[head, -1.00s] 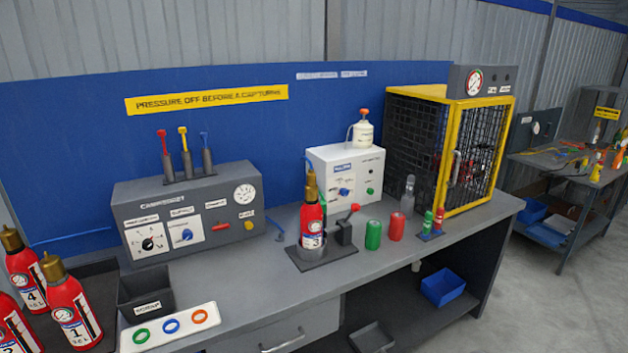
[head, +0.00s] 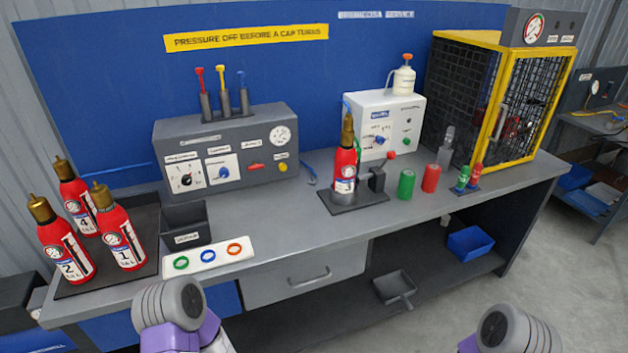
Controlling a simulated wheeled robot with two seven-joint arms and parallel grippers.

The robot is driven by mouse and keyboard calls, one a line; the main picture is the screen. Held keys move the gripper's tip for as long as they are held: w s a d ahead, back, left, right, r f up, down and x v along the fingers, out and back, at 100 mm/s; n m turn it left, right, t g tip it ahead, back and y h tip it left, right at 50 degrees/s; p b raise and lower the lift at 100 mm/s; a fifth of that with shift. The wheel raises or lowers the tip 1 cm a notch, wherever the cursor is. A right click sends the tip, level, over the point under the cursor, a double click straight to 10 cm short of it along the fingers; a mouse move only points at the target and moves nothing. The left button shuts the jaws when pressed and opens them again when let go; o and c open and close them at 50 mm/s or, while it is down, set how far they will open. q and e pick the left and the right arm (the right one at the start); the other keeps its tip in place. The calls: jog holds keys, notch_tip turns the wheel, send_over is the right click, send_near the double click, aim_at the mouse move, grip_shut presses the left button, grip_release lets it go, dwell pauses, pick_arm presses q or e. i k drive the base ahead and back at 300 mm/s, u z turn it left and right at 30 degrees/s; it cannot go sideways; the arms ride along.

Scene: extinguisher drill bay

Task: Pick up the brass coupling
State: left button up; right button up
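I cannot make out a separate brass coupling. Brass-coloured tops show on the red extinguishers: a tall one (head: 347,129) on extinguisher 3 (head: 345,168), upright in a dark stand (head: 357,197) mid-bench. Others top extinguisher 1 (head: 122,240), extinguisher 2 (head: 64,252) and extinguisher 4 (head: 77,199), which stand in a dark tray (head: 92,284) at the left end. Whether any of these tops is the coupling I cannot tell. Grey and purple parts of my two arms show at the bottom edge. Neither of my grippers is in view.
A small black bin (head: 186,226) and a white plate (head: 208,256) with green, blue and orange rings lie beside the tray. A green cylinder (head: 406,185) and a red cylinder (head: 431,178) stand right of the stand. A yellow-framed mesh cage (head: 500,100) fills the right end.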

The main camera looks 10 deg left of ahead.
aim_at(348, 120)
jog(key=k, duration=0.4)
jog(key=z, duration=0.9)
jog(key=i, duration=1.6)
jog(key=u, duration=0.45)
